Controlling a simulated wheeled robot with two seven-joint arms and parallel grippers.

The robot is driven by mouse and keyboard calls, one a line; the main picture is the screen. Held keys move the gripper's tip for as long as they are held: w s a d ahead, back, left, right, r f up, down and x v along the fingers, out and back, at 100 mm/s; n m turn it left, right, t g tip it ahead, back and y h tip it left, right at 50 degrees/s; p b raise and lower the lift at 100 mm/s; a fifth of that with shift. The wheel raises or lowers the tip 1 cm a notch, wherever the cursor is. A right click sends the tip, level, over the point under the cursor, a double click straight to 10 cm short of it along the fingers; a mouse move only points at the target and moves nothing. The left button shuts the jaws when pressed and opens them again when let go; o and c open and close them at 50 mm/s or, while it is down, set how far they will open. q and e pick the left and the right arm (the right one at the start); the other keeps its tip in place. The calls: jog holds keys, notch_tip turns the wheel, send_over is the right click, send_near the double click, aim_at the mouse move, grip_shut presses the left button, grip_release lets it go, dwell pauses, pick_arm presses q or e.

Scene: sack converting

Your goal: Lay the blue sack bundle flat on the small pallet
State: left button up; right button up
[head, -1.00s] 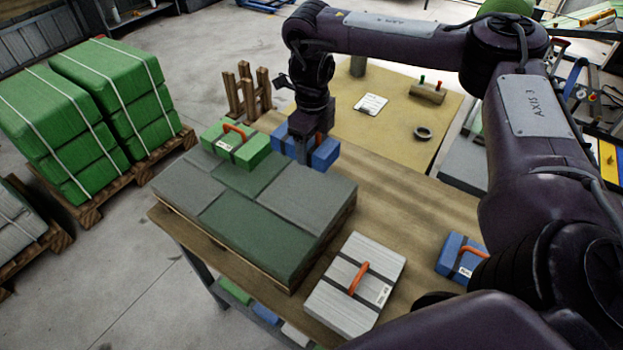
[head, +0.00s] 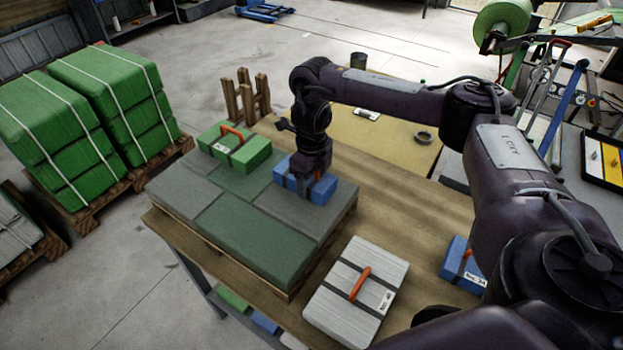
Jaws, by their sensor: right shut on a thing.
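The blue sack bundle (head: 322,189) has dark straps and an orange handle. My right gripper (head: 304,186) comes down on it from above and is shut on it, hiding part of its top. The bundle looks level, over the far right part of the small pallet's load; I cannot tell whether it touches. The small pallet (head: 270,292) stands on the table under a layer of grey and dark green sacks. A green bundle (head: 234,148) with an orange handle lies at its far left corner. My left gripper is not in view.
A white bundle (head: 357,290) and a second blue bundle (head: 458,262) lie on the wooden table (head: 412,217) right of the pallet. A tan mat (head: 391,138) with a dark ring (head: 423,137) lies behind. Strapped green sacks (head: 105,75) stand on a floor pallet at left.

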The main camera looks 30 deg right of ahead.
jog(key=shift+f, duration=0.2)
jog(key=o, duration=1)
jog(key=shift+o, duration=0.2)
jog(key=shift+r, duration=0.1)
notch_tip(320, 180, up, 12)
jog(key=p, duration=0.2)
jog(key=shift+r+p, duration=0.15)
jog(key=shift+p, duration=0.25)
jog(key=shift+a, duration=0.1)
